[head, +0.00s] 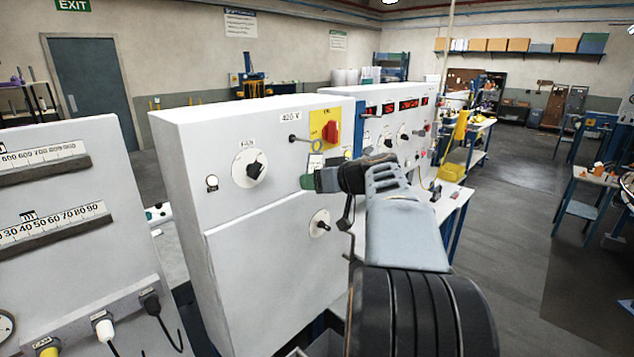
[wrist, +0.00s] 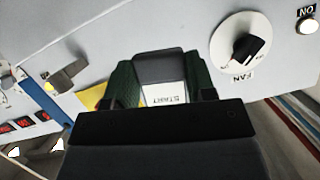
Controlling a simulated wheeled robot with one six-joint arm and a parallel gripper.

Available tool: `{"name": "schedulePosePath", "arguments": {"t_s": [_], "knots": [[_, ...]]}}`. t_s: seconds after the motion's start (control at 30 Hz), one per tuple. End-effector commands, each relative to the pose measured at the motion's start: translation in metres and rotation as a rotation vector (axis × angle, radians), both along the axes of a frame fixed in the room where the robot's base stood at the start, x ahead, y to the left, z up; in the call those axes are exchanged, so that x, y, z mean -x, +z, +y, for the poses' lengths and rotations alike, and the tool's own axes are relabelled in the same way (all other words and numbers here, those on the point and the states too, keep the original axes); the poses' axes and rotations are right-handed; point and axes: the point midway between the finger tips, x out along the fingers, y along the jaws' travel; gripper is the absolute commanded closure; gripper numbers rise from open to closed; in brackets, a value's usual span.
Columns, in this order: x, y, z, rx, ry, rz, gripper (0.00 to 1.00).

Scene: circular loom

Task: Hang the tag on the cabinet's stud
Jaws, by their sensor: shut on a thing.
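The tag (head: 316,161) is a small white card with a ring at its top. In the wrist view the tag (wrist: 164,94) sits between my green fingertips, with the word START upside down. My gripper (head: 318,180) is shut on it, in front of the white cabinet (head: 270,215).
A red switch on a yellow plate (head: 318,118) is just right of the stud. A FAN knob (head: 250,168) is to the left, and another knob (head: 320,223) is below my gripper. A panel with red displays (head: 408,104) stands to the right.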

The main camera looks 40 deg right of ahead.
Motion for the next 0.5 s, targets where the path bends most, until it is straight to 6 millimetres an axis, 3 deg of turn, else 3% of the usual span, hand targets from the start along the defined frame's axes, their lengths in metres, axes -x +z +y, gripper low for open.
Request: {"name": "schedulePosePath", "arguments": {"t_s": [0.5], "knots": [[-0.015, 0.0, 0.003, 0.001, 0.0, 0.0, 0.78]]}}
